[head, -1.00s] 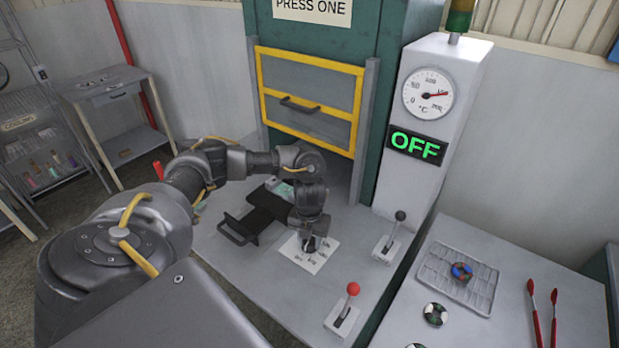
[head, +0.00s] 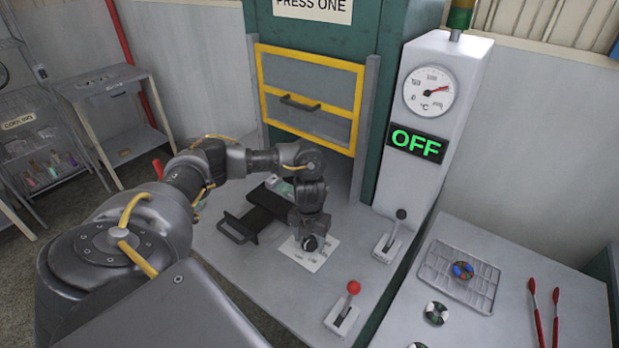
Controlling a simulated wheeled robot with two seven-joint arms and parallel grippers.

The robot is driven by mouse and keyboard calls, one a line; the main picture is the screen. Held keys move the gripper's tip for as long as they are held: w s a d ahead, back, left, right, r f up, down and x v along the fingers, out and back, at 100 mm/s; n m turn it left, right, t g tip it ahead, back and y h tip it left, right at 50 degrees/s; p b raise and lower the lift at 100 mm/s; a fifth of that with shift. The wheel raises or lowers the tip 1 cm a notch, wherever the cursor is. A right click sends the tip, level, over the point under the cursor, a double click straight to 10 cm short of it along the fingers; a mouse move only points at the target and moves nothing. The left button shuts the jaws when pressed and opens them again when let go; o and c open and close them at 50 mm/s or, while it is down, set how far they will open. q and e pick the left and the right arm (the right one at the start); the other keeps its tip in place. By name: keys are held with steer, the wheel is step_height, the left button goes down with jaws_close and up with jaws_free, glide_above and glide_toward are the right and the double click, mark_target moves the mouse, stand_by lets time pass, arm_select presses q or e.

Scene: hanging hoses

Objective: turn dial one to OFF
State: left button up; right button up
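Dial one appears to be the dark knob with a pale mark (head: 311,243) on a white label plate (head: 312,261) on the grey press table. The label's print is too small to read. My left gripper (head: 308,236) points down at the dial from above. Its fingers are dark and overlap the dial, so I cannot tell whether they are closed on it. The sign (head: 416,144) on the white column reads OFF in green. My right gripper is not in view.
A red-knobbed lever (head: 347,304) and a black-knobbed lever (head: 393,234) stand right of the dial. A black handled tray (head: 240,226) lies to its left. The yellow-framed press door (head: 308,98) is behind, below the gauge (head: 430,91) level. A side table holds a rack (head: 436,267) and red tongs (head: 537,312).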

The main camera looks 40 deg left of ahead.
mark_target(309, 240)
arm_select(q)
steer(key=shift+r, duration=0.1)
step_height(309, 240, up, 11)
steer(key=p, duration=0.1)
steer(key=shift+f+p, duration=0.2)
steer(key=shift+p, duration=0.2)
stand_by(0.7)
